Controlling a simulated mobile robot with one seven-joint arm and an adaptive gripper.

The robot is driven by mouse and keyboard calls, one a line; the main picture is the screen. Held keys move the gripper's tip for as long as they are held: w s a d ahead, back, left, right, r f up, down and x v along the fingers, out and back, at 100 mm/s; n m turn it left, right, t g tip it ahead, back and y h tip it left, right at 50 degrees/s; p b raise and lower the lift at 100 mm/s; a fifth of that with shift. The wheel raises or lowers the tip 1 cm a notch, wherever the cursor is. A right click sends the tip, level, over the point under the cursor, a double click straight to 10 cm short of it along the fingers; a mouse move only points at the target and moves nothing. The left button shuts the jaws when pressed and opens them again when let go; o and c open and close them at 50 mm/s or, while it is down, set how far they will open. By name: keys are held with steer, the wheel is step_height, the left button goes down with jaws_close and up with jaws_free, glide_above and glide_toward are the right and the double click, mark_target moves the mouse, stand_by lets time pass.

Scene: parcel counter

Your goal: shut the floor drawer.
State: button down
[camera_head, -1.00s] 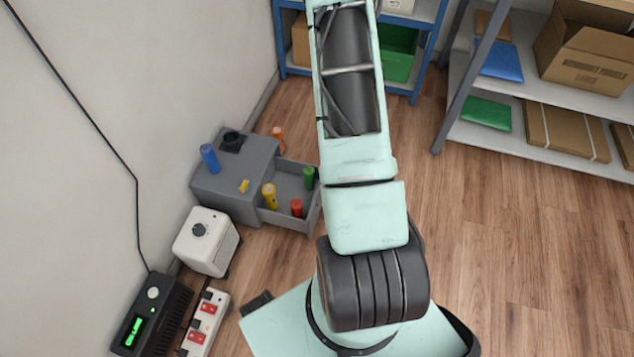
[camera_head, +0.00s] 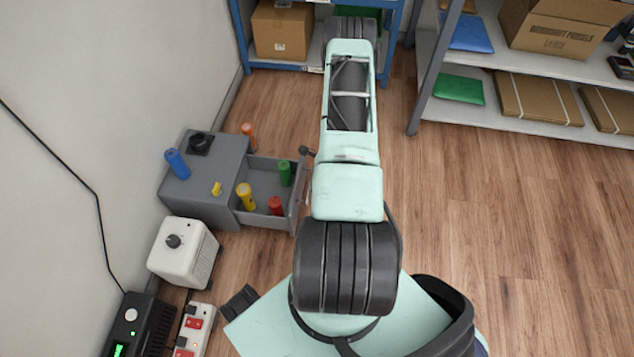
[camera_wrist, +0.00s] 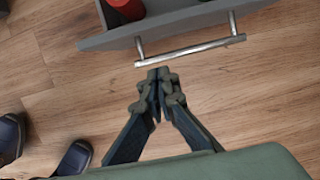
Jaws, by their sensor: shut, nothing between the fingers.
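The grey floor cabinet (camera_head: 222,200) stands by the wall at left in the head view. Its drawer (camera_head: 293,200) is pulled out to the right, holding a yellow item (camera_head: 244,196), a red one (camera_head: 276,205) and a green one (camera_head: 285,173). In the wrist view, the drawer front (camera_wrist: 185,22) crosses the top, with a silver bar handle (camera_wrist: 190,51) on it. My gripper (camera_wrist: 160,74) is shut and empty, its tips just short of the handle's left part in the picture. Whether they touch it is unclear. My arm hides most of the gripper in the head view.
A white box with a knob (camera_head: 184,250) and a power strip (camera_head: 194,328) lie nearer. Shelves (camera_head: 505,112) stand at back right. Wooden floor (camera_head: 480,230) is clear at right.

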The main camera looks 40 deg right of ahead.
steer(key=shift+w+a+f+b, duration=0.5)
steer(key=shift+w+a+f, duration=0.5)
steer(key=shift+w+f, duration=0.2)
steer(key=shift+w+a+r, duration=0.1)
steer(key=shift+w+a, duration=0.35)
steer(key=shift+w, duration=0.1)
